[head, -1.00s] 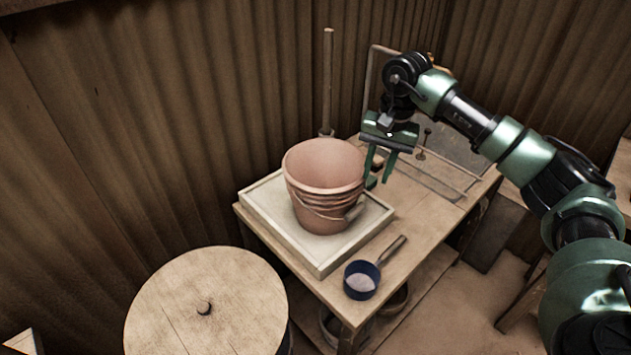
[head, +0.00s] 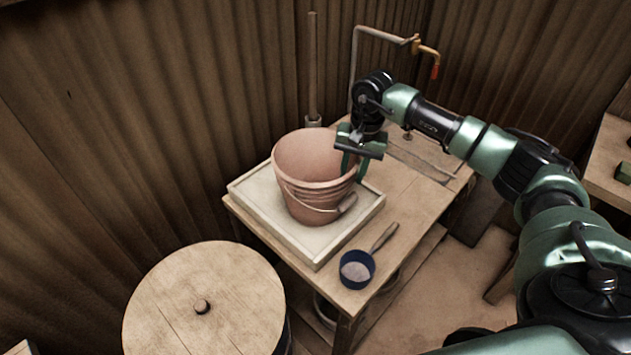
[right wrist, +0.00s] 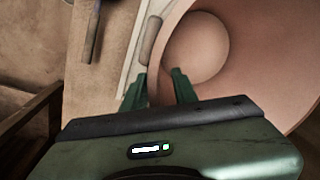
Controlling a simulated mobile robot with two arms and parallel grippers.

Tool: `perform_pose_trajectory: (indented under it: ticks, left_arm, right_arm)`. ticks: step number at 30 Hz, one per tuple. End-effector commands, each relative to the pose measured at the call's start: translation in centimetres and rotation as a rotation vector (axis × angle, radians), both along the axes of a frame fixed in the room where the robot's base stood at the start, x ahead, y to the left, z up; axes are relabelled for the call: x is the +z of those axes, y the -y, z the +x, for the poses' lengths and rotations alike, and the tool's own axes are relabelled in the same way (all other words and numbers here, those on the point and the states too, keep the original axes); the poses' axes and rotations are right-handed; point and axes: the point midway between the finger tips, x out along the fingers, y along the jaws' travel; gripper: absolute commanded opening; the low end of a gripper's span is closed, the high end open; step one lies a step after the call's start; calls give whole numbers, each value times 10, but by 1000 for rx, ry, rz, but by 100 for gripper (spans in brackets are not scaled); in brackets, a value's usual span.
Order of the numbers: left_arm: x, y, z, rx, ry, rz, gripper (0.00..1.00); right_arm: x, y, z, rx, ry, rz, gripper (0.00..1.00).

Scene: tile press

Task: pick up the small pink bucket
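The pink bucket (head: 312,187) stands upright on a pale square tray on the table, its wire handle with a grip hanging down at the front right. My right gripper (head: 354,166) is at the bucket's right rim, pointing down. In the right wrist view, the bucket (right wrist: 255,60) fills the right side, with a round pale bottom inside. The right gripper's fingers (right wrist: 159,90) are apart there, with the bucket's wall between them: one outside the rim, one over the inside. I cannot see them touching the wall. My left gripper is not in view.
The square tray (head: 262,226) sits on a wooden table (head: 412,205). A dark blue scoop (head: 357,270) lies at the table's front. A round wooden lid (head: 205,325) is at the lower left. A pipe with a tap (head: 420,48) and corrugated walls stand behind.

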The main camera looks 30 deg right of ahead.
Motion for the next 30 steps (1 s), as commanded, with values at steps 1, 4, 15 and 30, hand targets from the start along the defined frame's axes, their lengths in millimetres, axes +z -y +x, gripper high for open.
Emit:
perform_pose_trajectory:
  ticks: [1,4,15,30]
  left_arm:
    - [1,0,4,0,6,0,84]
    - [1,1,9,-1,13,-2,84]
    - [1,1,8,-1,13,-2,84]
    - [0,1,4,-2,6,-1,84]
  right_arm:
    - [-2,0,0,0,0,0,28]
    - [-3,0,0,0,1,0,28]
    - [-3,0,0,-1,1,-1,0]
    - [-2,0,1,-1,1,0,0]
